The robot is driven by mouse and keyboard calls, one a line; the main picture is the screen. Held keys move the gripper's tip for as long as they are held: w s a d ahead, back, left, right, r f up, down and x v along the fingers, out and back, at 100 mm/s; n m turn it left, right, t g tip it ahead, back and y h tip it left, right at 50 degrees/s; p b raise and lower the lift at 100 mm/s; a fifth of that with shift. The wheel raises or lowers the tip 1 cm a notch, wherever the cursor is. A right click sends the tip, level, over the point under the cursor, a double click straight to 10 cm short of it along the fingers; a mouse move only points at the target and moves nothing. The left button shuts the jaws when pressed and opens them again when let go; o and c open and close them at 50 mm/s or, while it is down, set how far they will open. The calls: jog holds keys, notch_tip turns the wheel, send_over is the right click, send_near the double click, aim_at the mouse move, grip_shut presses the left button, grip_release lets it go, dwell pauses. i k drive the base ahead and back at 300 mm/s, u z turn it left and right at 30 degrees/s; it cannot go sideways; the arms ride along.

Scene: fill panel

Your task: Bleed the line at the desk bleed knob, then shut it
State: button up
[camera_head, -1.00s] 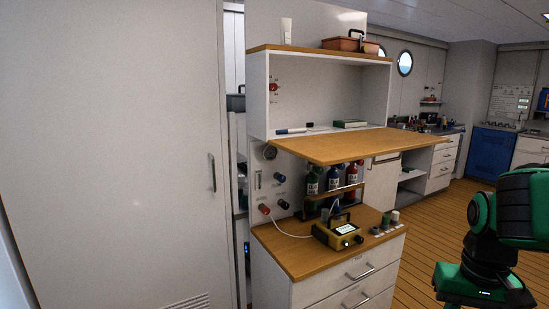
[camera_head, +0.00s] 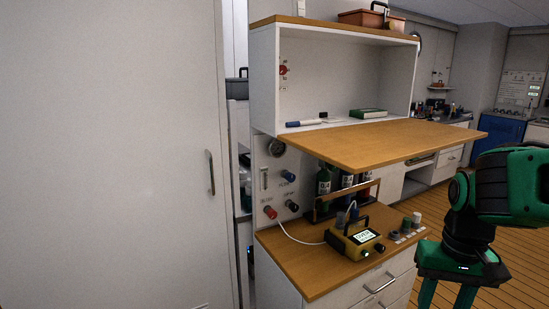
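The side panel of the desk carries a red knob (camera_head: 270,212), a blue knob (camera_head: 289,176) and a dark knob (camera_head: 292,205). Small labels sit above them, too small to read surely, so I cannot tell which is the bleed knob. A round gauge (camera_head: 276,147) is higher on the panel. A white hose (camera_head: 300,240) runs from near the red knob to a yellow meter (camera_head: 356,242) with a lit display on the desk. My gripper (camera_head: 446,297) is at the lower right, far from the knobs, pointing down. Its fingers are apart and empty; their tips are near the picture's bottom edge.
A wooden shelf board (camera_head: 390,143) juts out above the desktop (camera_head: 300,265). Dark bottles (camera_head: 324,182) stand in a rack behind the meter. Small knobs (camera_head: 406,226) line the desk's right side. A tall grey door (camera_head: 110,150) fills the left. Wooden floor is open at right.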

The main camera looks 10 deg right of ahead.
aim_at(270, 212)
jog(key=z, duration=2.1)
jog(key=k, duration=0.7)
jog(key=u, duration=0.65)
